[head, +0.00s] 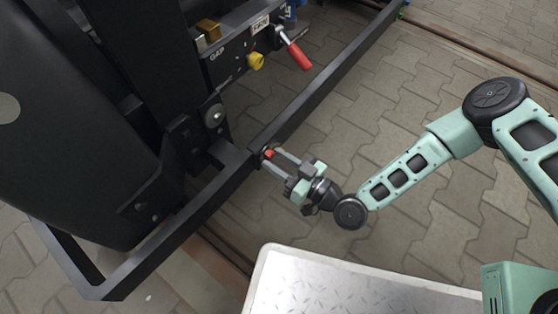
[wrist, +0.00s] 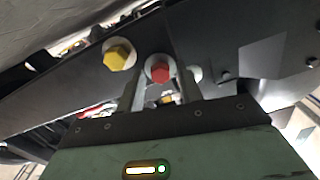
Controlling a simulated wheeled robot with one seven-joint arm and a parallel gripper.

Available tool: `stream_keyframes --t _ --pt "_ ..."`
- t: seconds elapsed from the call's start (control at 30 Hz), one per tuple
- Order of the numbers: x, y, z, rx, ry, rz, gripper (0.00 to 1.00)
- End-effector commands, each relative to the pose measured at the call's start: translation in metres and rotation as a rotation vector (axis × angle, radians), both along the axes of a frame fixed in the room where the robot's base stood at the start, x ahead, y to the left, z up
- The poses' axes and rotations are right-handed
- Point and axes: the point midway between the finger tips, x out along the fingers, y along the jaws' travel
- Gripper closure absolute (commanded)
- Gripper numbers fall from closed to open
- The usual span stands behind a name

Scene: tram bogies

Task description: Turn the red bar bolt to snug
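The red bar bolt (head: 269,154) sits on the black bar (head: 330,85) of the bogie frame. In the wrist view the red bolt head (wrist: 160,72) has a pale washer behind it and shows just beyond the fingertips. My gripper (head: 270,158) is at the bar, with its two fingers apart on either side of the bolt. The wrist view shows the fingers (wrist: 160,85) open, with a gap around the red head. Whether a fingertip touches the bolt I cannot tell.
A yellow bolt (wrist: 119,55) is left of the red one in the wrist view. A red-handled lever (head: 299,56) and a yellow knob (head: 255,61) are on the bogie behind the bar. A metal plate platform (head: 262,285) lies in front. Paved floor is open to the right.

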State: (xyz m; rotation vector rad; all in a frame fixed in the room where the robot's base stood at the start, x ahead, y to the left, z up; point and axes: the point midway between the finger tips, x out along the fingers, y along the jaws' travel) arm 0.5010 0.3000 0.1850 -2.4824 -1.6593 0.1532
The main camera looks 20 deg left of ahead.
Motion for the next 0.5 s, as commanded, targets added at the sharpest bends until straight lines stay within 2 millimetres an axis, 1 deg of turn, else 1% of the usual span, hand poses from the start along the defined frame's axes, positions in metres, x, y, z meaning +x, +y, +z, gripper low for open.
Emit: stream_keyframes --t 0.03,0.07,0.1,0.37,0.5 --pt "0.0001 -0.0001 0.0000 0.000 0.000 0.000 0.80" --pt "0.0000 -0.0002 0.0000 0.000 0.000 0.000 0.88" --pt "0.0000 -0.0002 0.0000 0.000 0.000 0.000 0.99" --pt "-0.0002 -0.0003 0.0001 0.003 0.008 0.000 1.00" --pt "-0.0004 -0.0004 0.0005 0.018 0.043 0.000 1.00"
